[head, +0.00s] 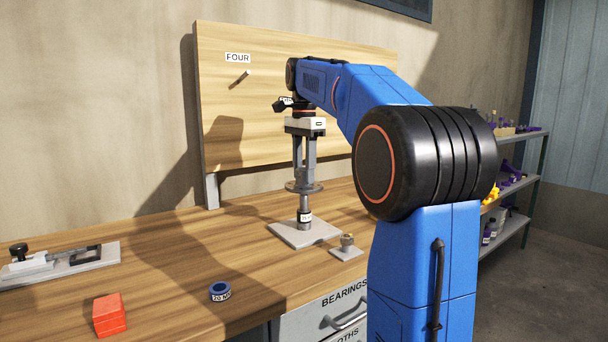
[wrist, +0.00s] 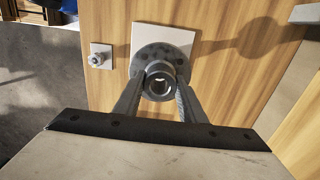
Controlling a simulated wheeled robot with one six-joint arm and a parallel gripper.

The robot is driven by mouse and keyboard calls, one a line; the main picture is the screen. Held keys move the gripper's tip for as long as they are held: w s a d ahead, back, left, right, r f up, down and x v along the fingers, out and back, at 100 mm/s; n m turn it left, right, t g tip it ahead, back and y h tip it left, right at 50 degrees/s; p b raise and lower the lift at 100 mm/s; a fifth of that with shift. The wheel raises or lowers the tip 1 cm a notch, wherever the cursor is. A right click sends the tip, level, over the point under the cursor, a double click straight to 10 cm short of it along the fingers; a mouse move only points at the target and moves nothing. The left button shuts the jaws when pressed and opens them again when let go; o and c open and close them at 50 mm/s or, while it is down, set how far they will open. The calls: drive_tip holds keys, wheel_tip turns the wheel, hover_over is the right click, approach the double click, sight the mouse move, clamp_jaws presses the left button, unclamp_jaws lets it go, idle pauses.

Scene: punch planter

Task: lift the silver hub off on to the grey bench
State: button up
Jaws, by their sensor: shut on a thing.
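The silver hub (head: 304,187) is a grey round flange with a neck; in the wrist view its flange (wrist: 147,58) shows bolt holes and its bore faces the camera. My gripper (head: 304,178) points down and is shut on the neck; its two fingers flank it in the wrist view (wrist: 161,85). Below the flange, an upright metal post (head: 304,202) with a white-labelled collar (head: 305,216) stands on a square grey plate (head: 290,234). The flange is well above the plate. I cannot tell whether the hub still surrounds the post's top. The bench top (head: 180,265) looks wooden.
A small grey base with a brass-coloured fitting (head: 347,242) stands right of the plate. A blue labelled ring (head: 220,291), a red block (head: 110,315) and a toggle-clamp fixture (head: 60,262) lie on the left. A wooden backboard (head: 235,130) rises behind. Bench between is clear.

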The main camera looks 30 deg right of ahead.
drive_tip(key=shift+r, duration=1)
drive_tip(key=shift+s, duration=0.15)
